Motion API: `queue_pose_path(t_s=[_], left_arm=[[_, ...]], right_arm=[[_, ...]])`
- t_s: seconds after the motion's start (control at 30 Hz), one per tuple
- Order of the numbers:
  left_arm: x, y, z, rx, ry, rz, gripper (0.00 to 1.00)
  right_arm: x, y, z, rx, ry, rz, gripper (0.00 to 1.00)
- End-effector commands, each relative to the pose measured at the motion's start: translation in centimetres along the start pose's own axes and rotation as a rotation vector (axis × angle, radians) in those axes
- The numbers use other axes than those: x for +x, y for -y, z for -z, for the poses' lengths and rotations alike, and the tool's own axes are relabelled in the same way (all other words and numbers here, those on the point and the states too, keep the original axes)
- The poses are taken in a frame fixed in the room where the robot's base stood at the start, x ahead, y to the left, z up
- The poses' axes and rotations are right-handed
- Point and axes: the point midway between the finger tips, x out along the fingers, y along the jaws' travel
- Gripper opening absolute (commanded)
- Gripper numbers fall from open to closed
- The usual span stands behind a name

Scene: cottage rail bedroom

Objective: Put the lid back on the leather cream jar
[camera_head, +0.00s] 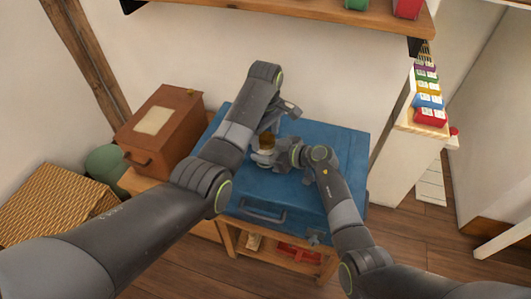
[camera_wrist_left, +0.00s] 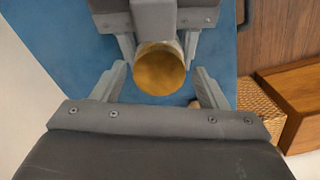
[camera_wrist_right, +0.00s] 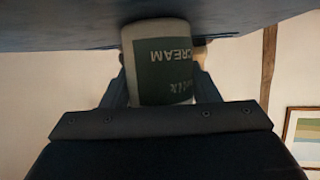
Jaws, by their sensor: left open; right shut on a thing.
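The leather cream jar (camera_wrist_right: 162,62) is pale with a dark green label reading CREAM, inverted in the right wrist view. It stands on or just above the blue case. My right gripper (camera_head: 262,157) is shut around its sides, one finger on each side. A round golden-brown top (camera_wrist_left: 160,70) faces the left wrist camera; in the head view it shows as an amber piece (camera_head: 266,141) above the right fingers. I cannot tell whether it is the lid or the cream. My left gripper (camera_wrist_left: 159,72) is open, its fingers on either side of the golden top, apparently not touching.
The blue case (camera_head: 325,205) lies on a low wooden stand (camera_head: 232,243). A brown wooden box (camera_head: 163,125) stands at left, beside a green round thing (camera_head: 105,165) and a wicker basket (camera_head: 45,205). A shelf (camera_head: 250,14) runs above. The case's right part is clear.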

Motion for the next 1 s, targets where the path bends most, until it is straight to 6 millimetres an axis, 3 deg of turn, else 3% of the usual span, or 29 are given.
queue_pose_path(t_s=[0.17,0.5,0.73,1.0], left_arm=[[0.00,0.00,-0.02,0.000,0.000,0.000,0.67],[-0.02,0.03,-0.02,0.000,0.001,0.001,0.23],[0.00,0.06,-0.01,0.105,0.001,0.003,0.21],[0.05,0.08,0.03,0.525,0.002,0.004,0.21]], right_arm=[[0.00,-0.02,0.01,-0.001,0.000,-0.001,0.00],[-0.01,-0.03,0.01,0.000,0.000,-0.001,0.00],[-0.02,-0.06,0.01,0.000,0.000,-0.002,0.00],[-0.03,-0.09,0.00,0.000,0.000,-0.003,0.00]])
